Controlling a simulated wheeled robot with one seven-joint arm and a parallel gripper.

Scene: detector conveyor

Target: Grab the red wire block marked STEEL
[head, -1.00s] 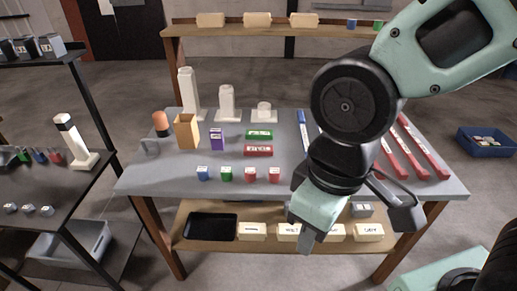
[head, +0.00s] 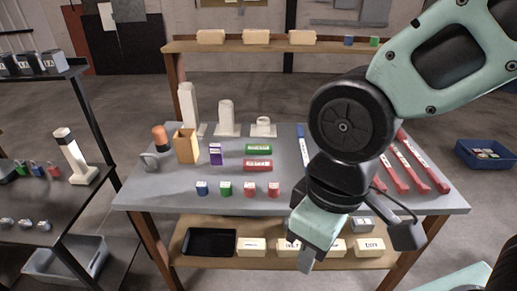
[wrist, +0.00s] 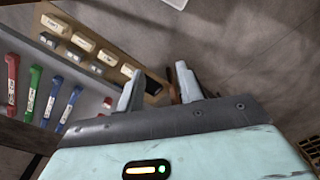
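Two small red cubes stand in the front row on the grey table, a left one (head: 250,189) and a right one (head: 274,189). A longer red block (head: 258,165) with a white label lies behind them, in front of a green block (head: 258,149). I cannot read which red one says STEEL. My gripper (head: 306,262) hangs in front of the table's front edge, to the right of and nearer than the cubes. In the wrist view my gripper (wrist: 158,88) has its two fingers apart with nothing between them.
The table (head: 150,195) also holds a blue cube (head: 202,188), a green cube (head: 225,188), a purple box (head: 215,154) and an orange-tan holder (head: 187,146). Long red bars (head: 408,173) lie at right. A lower shelf holds a black tray (head: 210,242) and labelled boxes.

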